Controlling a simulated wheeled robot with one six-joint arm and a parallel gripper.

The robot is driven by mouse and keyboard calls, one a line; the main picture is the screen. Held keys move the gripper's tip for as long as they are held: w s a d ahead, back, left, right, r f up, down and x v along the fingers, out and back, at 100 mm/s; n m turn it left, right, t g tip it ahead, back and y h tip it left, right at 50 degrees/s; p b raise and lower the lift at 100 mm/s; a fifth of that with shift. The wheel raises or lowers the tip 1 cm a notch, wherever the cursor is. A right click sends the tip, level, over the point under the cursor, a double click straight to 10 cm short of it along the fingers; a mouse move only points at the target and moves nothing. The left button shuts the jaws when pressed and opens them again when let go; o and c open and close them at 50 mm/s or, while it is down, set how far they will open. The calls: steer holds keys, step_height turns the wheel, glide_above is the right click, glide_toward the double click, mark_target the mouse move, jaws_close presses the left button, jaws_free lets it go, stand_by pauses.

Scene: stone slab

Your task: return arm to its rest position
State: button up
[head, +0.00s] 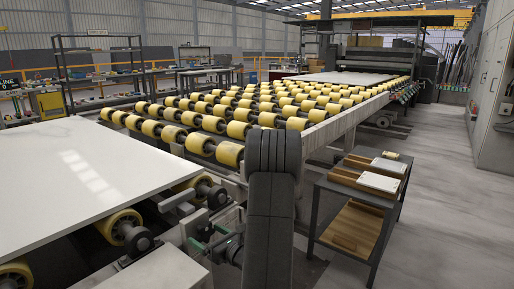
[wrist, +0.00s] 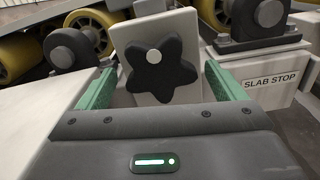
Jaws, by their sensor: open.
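My gripper (wrist: 158,76) is open, with one green finger on each side of a black star-shaped knob (wrist: 160,78) on a pale plate. The knob sits between and beyond the fingers; I cannot tell whether they touch it or the plate. In the head view my dark arm stands at the lower middle, and the gripper (head: 222,238) is low beside the roller frame, partly hidden by the arm. The knob is too small to make out there.
A white slab (head: 70,170) lies at left on yellow rollers. A roller conveyor (head: 230,125) runs behind. A "SLAB STOP" block (wrist: 270,82) stands right of the knob. A cart (head: 345,215) with trays stands at right; open floor (head: 450,200) lies beyond it.

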steer(key=m+p, duration=0.4)
steer(key=shift+s+a+r, duration=0.1)
steer(key=shift+r, duration=0.2)
steer(key=m+p, duration=0.4)
steer(key=shift+m, duration=0.3)
steer(key=m+p, duration=0.4)
steer(key=shift+s+r+m+p, duration=0.1)
steer(key=shift+r+m+p, duration=0.05)
steer(key=shift+m+p, duration=0.15)
steer(key=shift+a+m+p, duration=0.1)
steer(key=shift+m+p, duration=1.35)
steer(key=shift+m, duration=0.45)
